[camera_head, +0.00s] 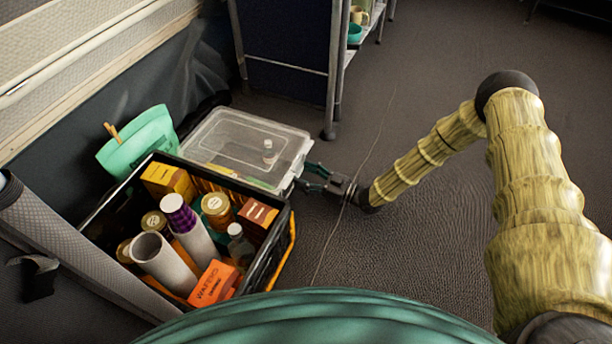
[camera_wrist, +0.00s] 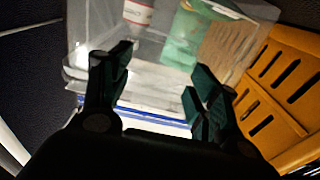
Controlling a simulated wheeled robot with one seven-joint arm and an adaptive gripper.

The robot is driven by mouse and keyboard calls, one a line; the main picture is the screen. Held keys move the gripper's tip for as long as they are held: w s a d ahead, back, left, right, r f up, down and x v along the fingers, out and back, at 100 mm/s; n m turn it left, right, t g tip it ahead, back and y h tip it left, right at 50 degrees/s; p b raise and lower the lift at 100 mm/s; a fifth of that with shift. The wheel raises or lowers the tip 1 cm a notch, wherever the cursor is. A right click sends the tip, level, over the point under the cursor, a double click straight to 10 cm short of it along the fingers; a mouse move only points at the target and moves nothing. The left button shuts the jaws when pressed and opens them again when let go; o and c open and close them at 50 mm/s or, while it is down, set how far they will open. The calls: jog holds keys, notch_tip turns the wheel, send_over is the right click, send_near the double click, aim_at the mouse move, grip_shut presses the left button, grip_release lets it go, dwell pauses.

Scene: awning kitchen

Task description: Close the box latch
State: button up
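A clear plastic box (camera_head: 228,140) with a see-through lid stands on the floor at the left middle of the head view. My gripper (camera_head: 307,178) reaches in from the right and is at the box's right side, near its front corner. In the wrist view the clear box (camera_wrist: 105,30) fills the space ahead of my gripper (camera_wrist: 162,75). The two dark green fingers are spread apart with nothing held between them. A white strip with a blue line (camera_wrist: 150,122) crosses between the fingers along the box edge. I cannot make out the latch or its state clearly.
A black and yellow crate (camera_head: 287,252) full of cans, bottles and packets stands in front of the box; its yellow slotted side (camera_wrist: 275,90) is close on the right in the wrist view. A teal bag (camera_head: 140,142) stands behind. The floor (camera_head: 420,250) at right is clear.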

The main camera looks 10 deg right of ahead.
jog(key=v, duration=1.2)
dwell(0.5)
